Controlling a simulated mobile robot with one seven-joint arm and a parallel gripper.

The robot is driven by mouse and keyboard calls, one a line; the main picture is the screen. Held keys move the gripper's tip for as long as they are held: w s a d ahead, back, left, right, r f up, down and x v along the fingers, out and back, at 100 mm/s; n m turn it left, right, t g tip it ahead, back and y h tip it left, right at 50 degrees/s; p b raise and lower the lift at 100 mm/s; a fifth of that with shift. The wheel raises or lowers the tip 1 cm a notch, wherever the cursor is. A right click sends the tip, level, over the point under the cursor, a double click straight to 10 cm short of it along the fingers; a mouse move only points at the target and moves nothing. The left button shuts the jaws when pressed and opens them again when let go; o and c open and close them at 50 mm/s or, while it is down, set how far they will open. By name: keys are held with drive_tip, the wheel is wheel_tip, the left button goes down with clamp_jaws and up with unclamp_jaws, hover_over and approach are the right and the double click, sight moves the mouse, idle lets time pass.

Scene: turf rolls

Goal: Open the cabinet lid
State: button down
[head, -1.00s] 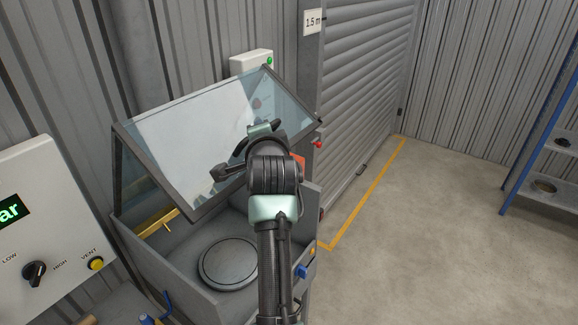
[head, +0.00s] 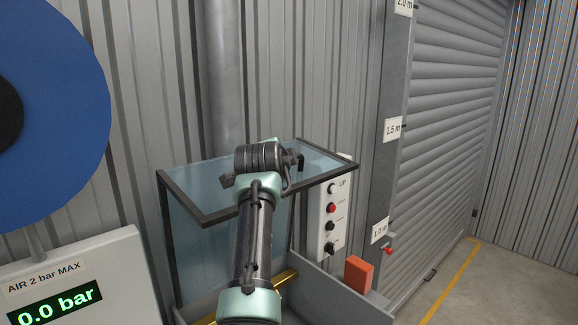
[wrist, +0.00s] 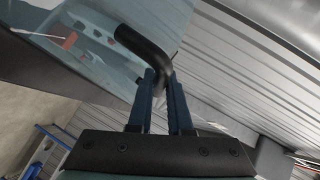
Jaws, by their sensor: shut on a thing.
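The cabinet lid (head: 205,187) is a glass panel in a dark frame. In the head view it stands raised, close to level, above the grey cabinet (head: 335,300). Its glass also shows in the wrist view (wrist: 95,55). In the wrist view my gripper (wrist: 161,80) has its blue fingers shut on the black bent handle (wrist: 143,42) of the lid. In the head view my arm covers the middle of the lid and hides the fingers and most of the handle.
A white control panel (head: 332,225) hangs on the wall right of the lid. An orange block (head: 358,274) is at the cabinet's right side. A pressure box (head: 100,262) and a large blue disc (head: 70,110) stand at left. Open floor (head: 500,290) lies right.

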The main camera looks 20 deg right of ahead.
drive_tip(key=shift+w+a, duration=0.1)
drive_tip(key=shift+w, duration=0.05)
drive_tip(key=shift+f, duration=0.1)
drive_tip(key=c, duration=0.9)
unclamp_jaws()
drive_tip(key=shift+o, duration=0.2)
drive_tip(key=shift+s+a+b, duration=0.2)
drive_tip(key=shift+s+b, duration=0.35)
drive_tip(key=shift+b, duration=0.1)
drive_tip(key=b+v, duration=0.6)
drive_tip(key=v, duration=0.6)
drive_tip(key=shift+w+r+b, duration=0.15)
drive_tip(key=shift+r+b, duration=0.1)
drive_tip(key=shift+b, duration=0.05)
